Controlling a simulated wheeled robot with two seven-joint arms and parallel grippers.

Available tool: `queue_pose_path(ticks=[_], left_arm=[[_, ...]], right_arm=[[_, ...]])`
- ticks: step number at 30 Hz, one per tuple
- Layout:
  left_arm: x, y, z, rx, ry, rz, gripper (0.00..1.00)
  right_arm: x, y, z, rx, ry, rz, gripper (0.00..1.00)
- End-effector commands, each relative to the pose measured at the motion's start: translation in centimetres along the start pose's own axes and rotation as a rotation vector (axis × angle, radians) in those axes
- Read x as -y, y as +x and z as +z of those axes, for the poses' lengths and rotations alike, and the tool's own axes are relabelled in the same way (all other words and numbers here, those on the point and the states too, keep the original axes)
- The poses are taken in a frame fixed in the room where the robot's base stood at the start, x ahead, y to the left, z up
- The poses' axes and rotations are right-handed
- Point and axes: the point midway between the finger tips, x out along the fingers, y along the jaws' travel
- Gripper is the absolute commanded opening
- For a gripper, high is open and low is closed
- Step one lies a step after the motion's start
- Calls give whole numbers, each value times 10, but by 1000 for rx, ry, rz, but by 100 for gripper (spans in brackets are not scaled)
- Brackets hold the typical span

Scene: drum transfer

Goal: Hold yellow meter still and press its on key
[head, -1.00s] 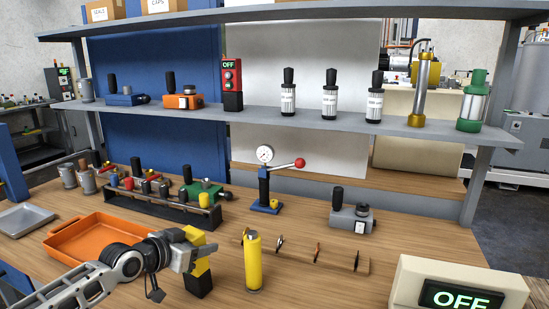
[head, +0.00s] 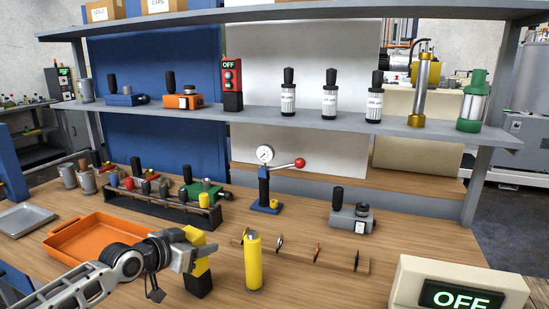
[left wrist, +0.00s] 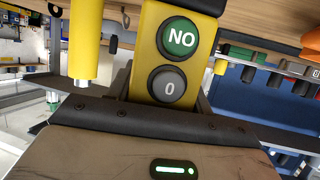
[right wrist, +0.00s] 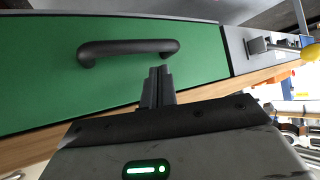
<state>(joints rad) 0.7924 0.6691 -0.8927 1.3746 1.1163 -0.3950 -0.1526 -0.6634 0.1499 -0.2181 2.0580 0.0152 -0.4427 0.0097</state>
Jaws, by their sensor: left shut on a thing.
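The yellow meter (head: 202,266) stands on the bench with its black lower part (head: 199,285) down. My left gripper (head: 188,257) is shut on it, and the jaws hide part of its body. In the left wrist view the meter (left wrist: 152,50) shows a green key (left wrist: 180,38) whose upside-down lettering reads ON, and a grey key (left wrist: 168,85) marked 0. Nothing touches either key. My right gripper (right wrist: 157,78) shows only in the right wrist view. Its fingers are together and empty, in front of a green panel (right wrist: 50,65) with a black handle (right wrist: 130,48).
A yellow cylinder (head: 253,265) stands just right of the meter. A wooden strip with clips (head: 340,263) lies behind it. An orange tray (head: 75,247) is on the left. A cream box (head: 410,285) with a screen reading OFF is at the front right.

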Motion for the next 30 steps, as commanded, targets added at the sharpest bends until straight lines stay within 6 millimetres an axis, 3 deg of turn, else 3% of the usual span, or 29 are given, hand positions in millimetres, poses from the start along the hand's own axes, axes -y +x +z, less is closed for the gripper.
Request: queue_pose_path(ticks=[9, 14, 20, 24, 27, 30], left_arm=[[0, 0, 1, 3, 1, 0, 17], [0, 0, 1, 3, 1, 0, 17], [0, 0, 1, 3, 1, 0, 17], [0, 0, 1, 3, 1, 0, 17], [0, 0, 1, 3, 1, 0, 17], [0, 0, 1, 3, 0, 0, 17]], right_arm=[[2, 2, 0, -7, -21, -4, 0], [23, 10, -24, -130, -289, -57, 0], [73, 16, -91, -540, -1002, -52, 0], [100, 16, -152, -864, -1475, 137, 0], [119, 39, -199, -959, -1623, 274, 0], [146, 73, -224, -939, -1641, 258, 0]])
